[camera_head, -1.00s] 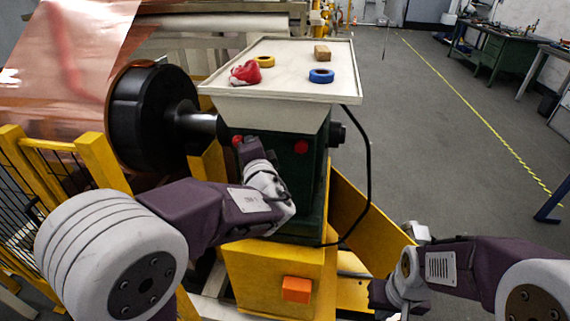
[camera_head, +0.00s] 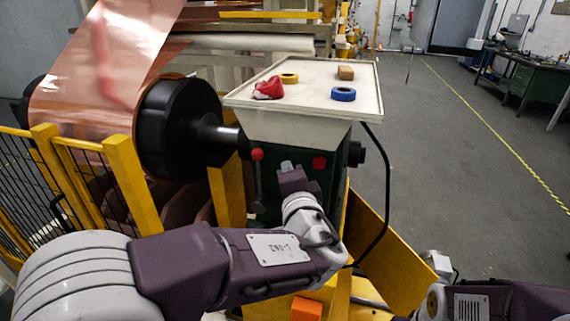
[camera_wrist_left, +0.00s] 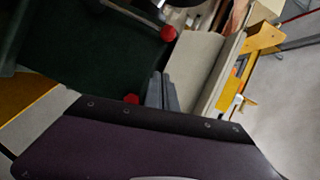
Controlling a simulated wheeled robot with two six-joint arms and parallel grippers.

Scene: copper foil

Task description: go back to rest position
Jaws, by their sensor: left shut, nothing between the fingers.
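My left gripper (camera_head: 287,166) is shut and empty. It points up in front of the dark green machine body (camera_head: 268,200), below the white tray. In the left wrist view its two grey fingers (camera_wrist_left: 161,91) lie together, with a red button (camera_wrist_left: 168,33) beyond them and another red button (camera_wrist_left: 132,99) beside them. I cannot tell whether the fingers touch the machine. My right arm (camera_head: 485,302) enters at the bottom right; its fingers are not visible.
The white tray (camera_head: 308,101) holds a red cloth-like item (camera_head: 269,88), a yellow ring (camera_head: 289,78), a blue ring (camera_head: 343,94) and a wooden block (camera_head: 346,73). A copper foil roll (camera_head: 105,85) and yellow fence (camera_head: 124,170) stand left. Open grey floor (camera_head: 440,170) lies right.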

